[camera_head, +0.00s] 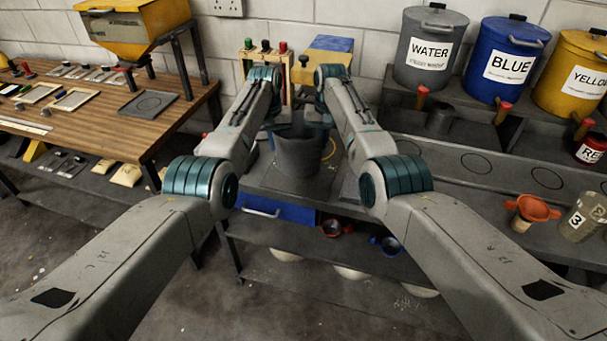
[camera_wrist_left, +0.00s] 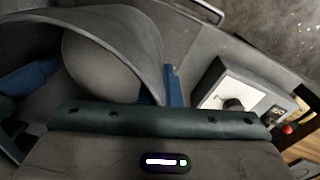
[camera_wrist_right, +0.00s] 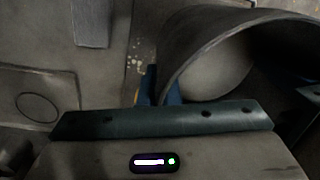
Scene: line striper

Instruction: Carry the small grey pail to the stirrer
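The grey pail (camera_head: 298,155) is upright between my two grippers, above or on a dark grey plate on the middle bench; I cannot tell if it touches. My left gripper (camera_head: 270,125) is at the pail's left side; in the left wrist view its blue fingers (camera_wrist_left: 165,90) pinch the rim of the pail (camera_wrist_left: 105,65). My right gripper (camera_head: 325,122) is at the right side; in the right wrist view its blue fingers (camera_wrist_right: 160,92) straddle the rim of the pail (camera_wrist_right: 215,60). I cannot make out for sure which thing is the stirrer.
A wooden stand with coloured knobs (camera_head: 282,48) and a blue-topped box (camera_head: 328,44) are behind my arms. Grey, blue and yellow tapped drums stand at right, with a dark cup (camera_head: 440,118) near them. A wooden table (camera_head: 140,135) stands left. An orange funnel (camera_head: 535,208) is at right.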

